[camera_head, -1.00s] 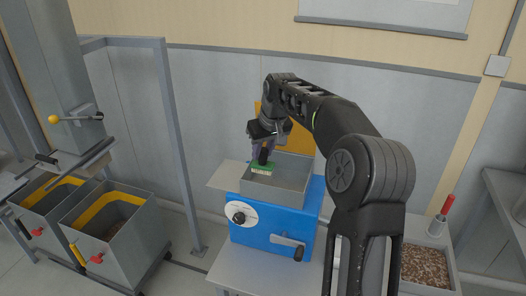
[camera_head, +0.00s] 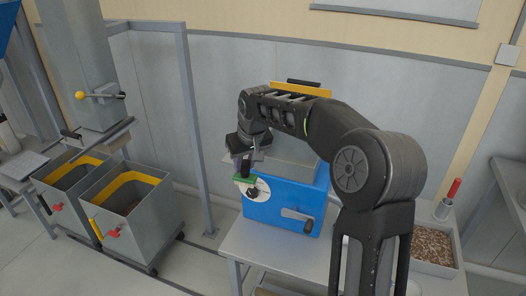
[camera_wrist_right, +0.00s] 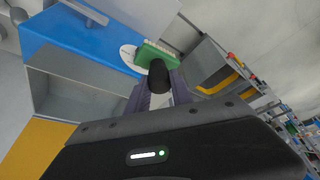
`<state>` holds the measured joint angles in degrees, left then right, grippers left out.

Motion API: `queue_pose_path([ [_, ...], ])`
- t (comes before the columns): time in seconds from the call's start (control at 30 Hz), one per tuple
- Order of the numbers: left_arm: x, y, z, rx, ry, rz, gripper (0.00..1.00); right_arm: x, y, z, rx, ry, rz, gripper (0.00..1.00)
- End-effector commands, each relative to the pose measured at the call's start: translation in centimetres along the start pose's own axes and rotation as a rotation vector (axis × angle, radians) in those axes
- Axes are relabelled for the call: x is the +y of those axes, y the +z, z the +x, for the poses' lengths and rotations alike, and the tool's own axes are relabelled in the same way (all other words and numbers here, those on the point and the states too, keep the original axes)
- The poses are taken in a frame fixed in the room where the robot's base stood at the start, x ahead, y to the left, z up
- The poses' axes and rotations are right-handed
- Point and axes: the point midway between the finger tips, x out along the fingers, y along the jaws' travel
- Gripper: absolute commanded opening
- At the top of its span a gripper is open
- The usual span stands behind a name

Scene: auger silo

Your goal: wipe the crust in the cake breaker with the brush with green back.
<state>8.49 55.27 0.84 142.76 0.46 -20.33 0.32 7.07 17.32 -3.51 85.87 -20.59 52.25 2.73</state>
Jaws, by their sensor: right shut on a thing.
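The cake breaker is a blue box (camera_head: 290,209) with a grey open hopper on top; the arm covers much of the hopper in the head view. In the right wrist view the hopper (camera_wrist_right: 75,92) shows its grey walls; I cannot make out crust in it. My right gripper (camera_head: 245,163) is shut on the black handle of the brush with green back (camera_head: 244,181). It holds the brush at the breaker's front left, outside the hopper and near the white dial. The wrist view shows the green back and pale bristles (camera_wrist_right: 157,52). My left gripper is not in view.
A yellow panel (camera_head: 299,89) stands behind the hopper, partly hidden by my arm. A crank handle (camera_head: 297,214) sticks out of the breaker's front. A tray of brown granules (camera_head: 432,245) and a red-handled tool (camera_head: 452,190) are at right. Grey bins (camera_head: 133,218) stand left.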

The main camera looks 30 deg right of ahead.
Motion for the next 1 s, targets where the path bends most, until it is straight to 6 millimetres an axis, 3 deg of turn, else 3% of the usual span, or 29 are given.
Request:
queue_pose_path([
  [0.3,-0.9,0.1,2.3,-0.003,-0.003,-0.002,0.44,-12.1,5.4,4.0,0.006,-0.034,-0.09,0.0],
  [0.4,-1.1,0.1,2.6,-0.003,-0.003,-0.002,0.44,-14.6,7.0,4.6,0.011,-0.044,-0.111,0.0],
  [0.57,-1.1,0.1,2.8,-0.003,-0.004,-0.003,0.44,-16.3,8.1,4.8,0.015,-0.052,-0.123,0.0],
  [0.8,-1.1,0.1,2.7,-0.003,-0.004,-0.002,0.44,-16.4,8.2,4.8,0.015,-0.052,-0.124,0.0],
  [0.9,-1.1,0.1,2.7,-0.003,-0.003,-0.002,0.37,-16.4,8.2,4.8,0.015,-0.052,-0.123,0.0],
  [1.0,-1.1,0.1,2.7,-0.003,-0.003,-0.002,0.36,-16.4,8.2,4.8,0.015,-0.052,-0.123,0.0],
])
